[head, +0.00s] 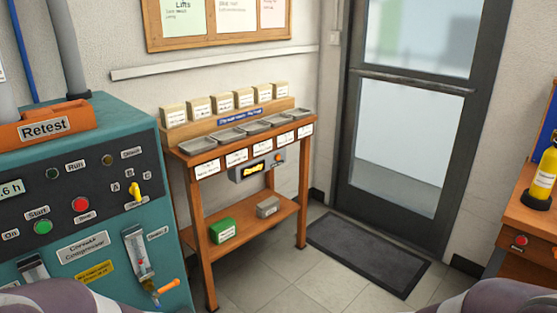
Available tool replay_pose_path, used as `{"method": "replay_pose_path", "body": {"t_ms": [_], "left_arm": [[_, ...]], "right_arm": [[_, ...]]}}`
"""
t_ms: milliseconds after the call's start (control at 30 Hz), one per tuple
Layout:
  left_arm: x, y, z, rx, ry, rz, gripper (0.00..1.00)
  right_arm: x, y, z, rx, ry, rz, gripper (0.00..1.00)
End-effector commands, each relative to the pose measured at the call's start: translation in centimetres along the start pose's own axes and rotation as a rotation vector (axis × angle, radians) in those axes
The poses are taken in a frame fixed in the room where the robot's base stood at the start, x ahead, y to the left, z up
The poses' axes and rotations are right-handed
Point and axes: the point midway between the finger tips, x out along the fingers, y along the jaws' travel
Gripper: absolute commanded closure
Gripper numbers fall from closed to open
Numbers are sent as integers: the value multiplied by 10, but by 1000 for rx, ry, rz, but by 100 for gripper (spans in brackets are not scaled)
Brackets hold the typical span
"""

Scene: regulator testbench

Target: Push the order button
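No label reading "order" can be made out. A grey control box (238,175) hangs under the top of a wooden parts stand (303,213) at the middle. Its lit yellow display (254,169) seems to read "Ready", and a small orange-red round button (279,158) is at its right end. On the teal compressor panel at the left are a green button (43,227) labelled Start and a red button (80,204). Another red button (521,240) is on the wooden bench at the right. Neither gripper shows; only parts of my arms show at the bottom corners.
The teal compressor (111,219) fills the left side, with an orange Retest tray (45,127) on top. The stand holds small trays, boxes and a green box (222,231). A dark mat (366,253) lies before the door (416,110). The tiled floor ahead is clear.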

Motion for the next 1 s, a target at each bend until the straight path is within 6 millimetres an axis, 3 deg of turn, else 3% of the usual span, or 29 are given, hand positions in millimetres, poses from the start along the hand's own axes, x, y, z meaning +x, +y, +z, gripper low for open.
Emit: {"method": "replay_pose_path", "body": {"t_ms": [167,200,300,1000], "left_arm": [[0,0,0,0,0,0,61],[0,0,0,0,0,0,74],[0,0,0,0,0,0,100],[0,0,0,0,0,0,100]], "right_arm": [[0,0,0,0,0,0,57],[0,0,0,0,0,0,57],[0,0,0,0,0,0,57],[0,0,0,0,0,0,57]]}}
